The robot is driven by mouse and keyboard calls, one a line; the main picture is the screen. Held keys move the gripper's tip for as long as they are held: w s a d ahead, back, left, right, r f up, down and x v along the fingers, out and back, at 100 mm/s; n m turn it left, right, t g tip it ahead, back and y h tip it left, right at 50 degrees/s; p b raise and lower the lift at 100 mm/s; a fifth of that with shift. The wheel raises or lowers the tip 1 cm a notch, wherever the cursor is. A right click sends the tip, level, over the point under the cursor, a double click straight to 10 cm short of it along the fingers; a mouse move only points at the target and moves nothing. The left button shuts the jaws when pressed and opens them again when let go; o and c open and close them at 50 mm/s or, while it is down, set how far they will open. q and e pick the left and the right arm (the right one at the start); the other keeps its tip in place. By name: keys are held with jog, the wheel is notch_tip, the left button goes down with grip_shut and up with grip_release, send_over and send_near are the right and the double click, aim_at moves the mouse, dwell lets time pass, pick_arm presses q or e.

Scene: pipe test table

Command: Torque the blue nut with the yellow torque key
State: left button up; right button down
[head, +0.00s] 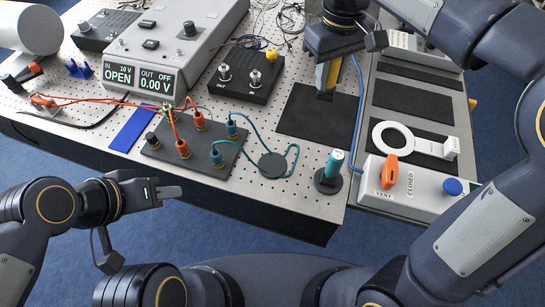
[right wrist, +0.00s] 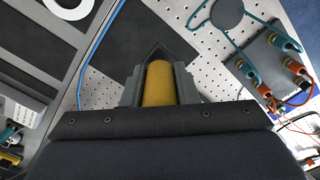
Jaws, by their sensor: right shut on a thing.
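My right gripper (head: 327,84) points down over a black mat and is shut on the yellow torque key (head: 333,72). In the right wrist view, the key (right wrist: 160,82) shows as a yellow cylinder between the two fingers (right wrist: 159,90). Its lower end is hidden, and I cannot tell whether it touches the mat. My left gripper (head: 168,192) is in front of the table's near edge, away from the objects. Its fingers are seen side-on, so their opening is unclear.
A control box (head: 410,203) with an orange switch and a blue knob (head: 452,186) is at right. A cabled patch plate (head: 165,150) and a black IN/OUT box (head: 246,82) lie left of the mat (head: 305,120).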

jog(key=shift+a, duration=0.1)
jog(key=s+a+f, duration=0.2)
jog(key=a+f, duration=0.1)
jog(key=s+a+f, duration=0.3)
jog(key=a, duration=0.1)
jog(key=s+a+f, duration=0.3)
jog(key=shift+a, duration=0.15)
jog(key=f, duration=0.3)
jog(key=shift+s+a, duration=0.25)
jog(key=shift+s, duration=0.05)
jog(key=shift+f, duration=0.3)
jog(key=shift+f, duration=0.2)
jog(key=c, duration=1.1)
grip_release()
jog(key=shift+c, duration=0.2)
